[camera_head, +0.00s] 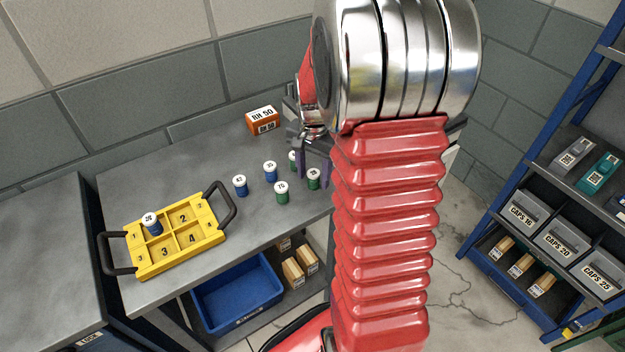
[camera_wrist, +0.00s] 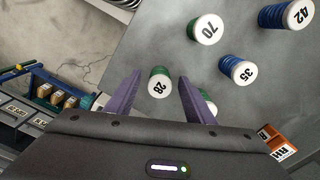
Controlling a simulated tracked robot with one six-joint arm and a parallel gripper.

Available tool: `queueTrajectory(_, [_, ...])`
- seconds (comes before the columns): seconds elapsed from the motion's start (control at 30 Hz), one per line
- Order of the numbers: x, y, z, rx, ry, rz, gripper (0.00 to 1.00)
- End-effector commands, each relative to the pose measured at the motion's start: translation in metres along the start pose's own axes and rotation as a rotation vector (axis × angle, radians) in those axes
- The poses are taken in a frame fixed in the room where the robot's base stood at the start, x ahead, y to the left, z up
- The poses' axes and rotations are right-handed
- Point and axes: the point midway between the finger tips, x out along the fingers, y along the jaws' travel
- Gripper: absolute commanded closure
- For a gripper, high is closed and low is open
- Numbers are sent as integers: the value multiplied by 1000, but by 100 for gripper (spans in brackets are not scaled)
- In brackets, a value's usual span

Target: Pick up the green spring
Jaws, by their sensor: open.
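Green springs with white numbered tops stand upright on the grey bench. The one marked 28 (camera_wrist: 159,86) shows between my gripper's purple fingers (camera_wrist: 160,78) in the wrist view, with space to either side. It also shows in the head view (camera_head: 313,182), just below my open gripper (camera_head: 313,180). The green spring marked 70 (camera_head: 282,195) stands to its left; it shows in the wrist view too (camera_wrist: 206,29). A third green spring (camera_head: 293,158) is partly hidden behind a finger; its number is hidden.
Blue springs marked 42 (camera_head: 240,187) and 35 (camera_head: 270,174) stand nearby. A yellow four-compartment tray (camera_head: 152,267) holds a blue spring (camera_head: 153,226) in compartment 1. An orange box (camera_head: 263,121) stands at the back. A blue rack (camera_head: 478,240) is at the right.

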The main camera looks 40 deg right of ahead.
Motion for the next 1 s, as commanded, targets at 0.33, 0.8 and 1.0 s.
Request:
queueTrajectory(0.33, [0,0,0,1,0,0,56])
queueTrajectory(0.8, [0,0,0,1,0,0,89])
queueTrajectory(1.0, [0,0,0,1,0,0,97])
